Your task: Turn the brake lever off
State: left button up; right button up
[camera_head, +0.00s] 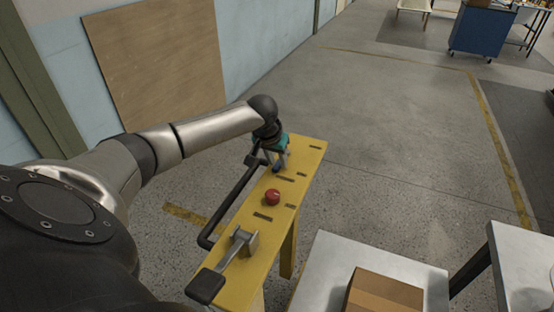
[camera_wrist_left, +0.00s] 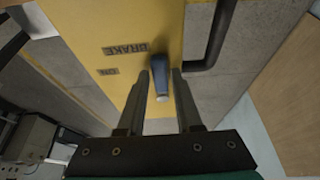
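The brake lever (camera_wrist_left: 161,72) has a dark blue handle with a pale metal end and stands out from the yellow panel beside the printed BRAKE label. In the head view its blue part (camera_head: 277,168) shows just below my left gripper (camera_head: 281,160), near the far end of the yellow console (camera_head: 235,285). In the left wrist view my left gripper (camera_wrist_left: 161,85) is open, with one finger on each side of the lever. I cannot tell whether either finger touches it. My right gripper is not in view.
A red button (camera_head: 272,197), a grey lever with a black grip (camera_head: 206,285) and a black rail (camera_head: 233,205) are on the console. An ON label (camera_wrist_left: 108,72) sits beside BRAKE. A cardboard box (camera_head: 385,292) lies on a table at lower right.

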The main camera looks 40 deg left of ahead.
pick_arm(q)
grip_shut()
dwell(1.0)
